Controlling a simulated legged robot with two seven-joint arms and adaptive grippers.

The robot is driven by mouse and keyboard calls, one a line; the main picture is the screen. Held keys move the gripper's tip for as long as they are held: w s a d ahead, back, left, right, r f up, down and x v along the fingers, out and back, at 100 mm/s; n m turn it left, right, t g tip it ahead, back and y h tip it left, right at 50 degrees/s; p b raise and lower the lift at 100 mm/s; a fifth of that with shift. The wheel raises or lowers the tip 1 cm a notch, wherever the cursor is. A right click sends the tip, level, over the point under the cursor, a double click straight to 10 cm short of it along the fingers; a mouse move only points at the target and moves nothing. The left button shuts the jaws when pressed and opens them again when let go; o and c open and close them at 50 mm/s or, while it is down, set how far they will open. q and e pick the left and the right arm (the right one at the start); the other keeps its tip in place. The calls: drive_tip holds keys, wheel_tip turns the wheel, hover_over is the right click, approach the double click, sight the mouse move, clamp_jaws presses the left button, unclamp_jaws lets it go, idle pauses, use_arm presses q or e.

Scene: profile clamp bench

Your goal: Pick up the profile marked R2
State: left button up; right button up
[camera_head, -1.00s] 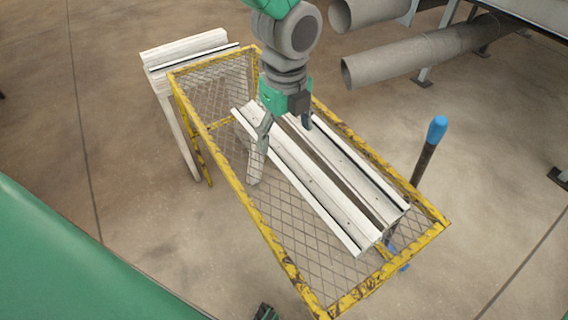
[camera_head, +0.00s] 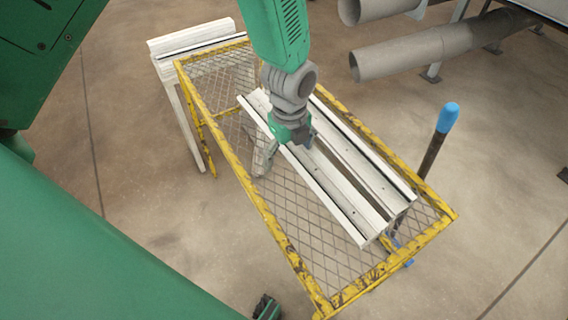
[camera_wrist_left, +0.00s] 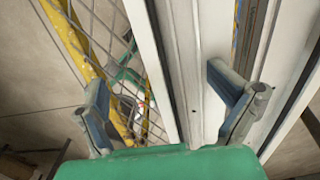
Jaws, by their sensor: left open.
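Two long white profiles lie side by side on a yellow-framed mesh table (camera_head: 277,235): a left one (camera_head: 330,199) and a right one (camera_head: 365,163). I can read no R2 mark on either. My left gripper (camera_head: 284,155) is open over the far part of the left profile, one finger on each side. In the wrist view the gripper (camera_wrist_left: 160,95) has the left profile (camera_wrist_left: 176,75) running between its spread fingers, the right finger over the profile's right part or the gap. The right profile (camera_wrist_left: 292,50) lies beyond that finger. Contact cannot be told.
A white beam-like stand (camera_head: 188,45) is at the table's far left. A dark post with a blue cap (camera_head: 447,117) rises at the right. Grey pipes (camera_head: 430,52) lie on a rack at the upper right. The floor around the table is mostly clear.

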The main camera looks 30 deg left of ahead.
use_arm(q)
drive_tip(key=shift+s+a+f+g, duration=0.25)
drive_tip(key=shift+s+f+g, duration=0.05)
drive_tip(key=shift+s+f, duration=0.4)
drive_tip(key=shift+w+a, duration=0.1)
drive_tip(key=shift+a, duration=0.05)
drive_tip(key=c, duration=1.4)
drive_tip(key=shift+r, duration=0.1)
drive_tip(key=shift+c, duration=1)
